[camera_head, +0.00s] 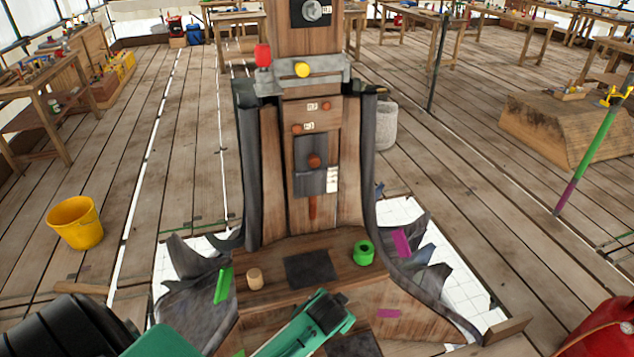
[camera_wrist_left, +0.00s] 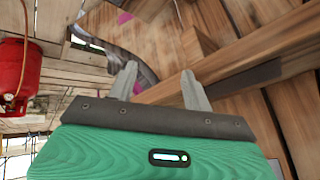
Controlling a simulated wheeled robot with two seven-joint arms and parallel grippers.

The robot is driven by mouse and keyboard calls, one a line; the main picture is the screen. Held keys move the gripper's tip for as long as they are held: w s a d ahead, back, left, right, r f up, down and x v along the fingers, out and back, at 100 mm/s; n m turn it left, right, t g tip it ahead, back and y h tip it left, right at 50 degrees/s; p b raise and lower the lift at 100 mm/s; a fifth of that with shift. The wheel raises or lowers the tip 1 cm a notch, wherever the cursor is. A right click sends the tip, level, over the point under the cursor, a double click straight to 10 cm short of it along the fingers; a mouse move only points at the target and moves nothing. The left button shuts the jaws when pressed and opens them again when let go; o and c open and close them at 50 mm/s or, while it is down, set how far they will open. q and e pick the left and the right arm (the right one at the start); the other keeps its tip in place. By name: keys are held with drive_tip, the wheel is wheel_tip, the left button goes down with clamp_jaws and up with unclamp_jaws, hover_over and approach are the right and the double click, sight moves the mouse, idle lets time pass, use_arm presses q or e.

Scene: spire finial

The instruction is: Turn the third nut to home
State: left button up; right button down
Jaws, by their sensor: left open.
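A tall wooden spire post (camera_head: 313,215) stands in the head view. My right gripper is not in view.
A green ring (camera_head: 363,252) and a wooden cylinder (camera_head: 255,279) stand on the base ledge. Jagged dark sheets flank the base. A yellow bucket (camera_head: 75,222) stands left.

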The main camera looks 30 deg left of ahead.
use_arm(q)
drive_tip(key=w+a+r+n+t+y, duration=0.15)
drive_tip(key=w+r, duration=0.45)
drive_tip(key=r, duration=0.7)
drive_tip(key=w+a+r+n+t+y+b, duration=0.1)
drive_tip(key=w+r+t+y, duration=0.15)
drive_tip(key=w+r, duration=0.75)
drive_tip(key=w+a+r+n+t+y, duration=0.1)
drive_tip(key=w+a+r+t+y, duration=0.15)
drive_tip(key=r, duration=1.45)
drive_tip(key=s+a+r+n+y, duration=0.1)
drive_tip(key=s+r+n+y, duration=0.2)
drive_tip(key=r, duration=0.9)
drive_tip(key=s+a+r+n+t+y+b, duration=0.1)
drive_tip(key=s+r+n+y, duration=0.2)
drive_tip(key=r, duration=0.9)
drive_tip(key=s+r+n+y, duration=0.3)
drive_tip(key=s+r, duration=0.1)
drive_tip(key=r, duration=0.8)
drive_tip(key=p+x, duration=0.6)
drive_tip(key=x, duration=0.8)
drive_tip(key=shift+w+a+f, duration=0.15)
drive_tip(key=shift+w+f, duration=0.05)
drive_tip(key=shift+f, duration=0.05)
drive_tip(key=shift+h, duration=0.25)
drive_tip(key=c, duration=1)
